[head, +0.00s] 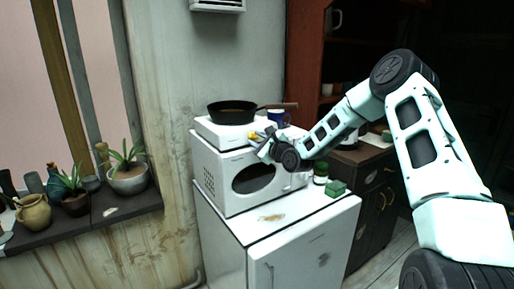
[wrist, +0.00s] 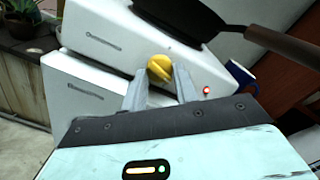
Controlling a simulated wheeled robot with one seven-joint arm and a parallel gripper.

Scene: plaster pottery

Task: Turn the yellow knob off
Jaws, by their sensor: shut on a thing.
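The yellow knob (wrist: 160,68) is on the front of a white hot plate (wrist: 105,35). It also shows small in the head view (head: 252,136). My gripper (wrist: 160,80) has its two grey fingers on either side of the knob and is shut on it. In the head view my gripper (head: 262,143) reaches the front of the hot plate (head: 222,132) from the right. A small red light (wrist: 206,91) glows on the hot plate to the right of the knob.
A black pan (head: 232,112) sits on the hot plate, its handle (head: 278,106) pointing right. A blue mug (head: 277,119) stands close behind my gripper. The hot plate rests on a white microwave (head: 212,175) on a white cabinet (head: 300,250). Potted plants (head: 128,178) line a ledge at left.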

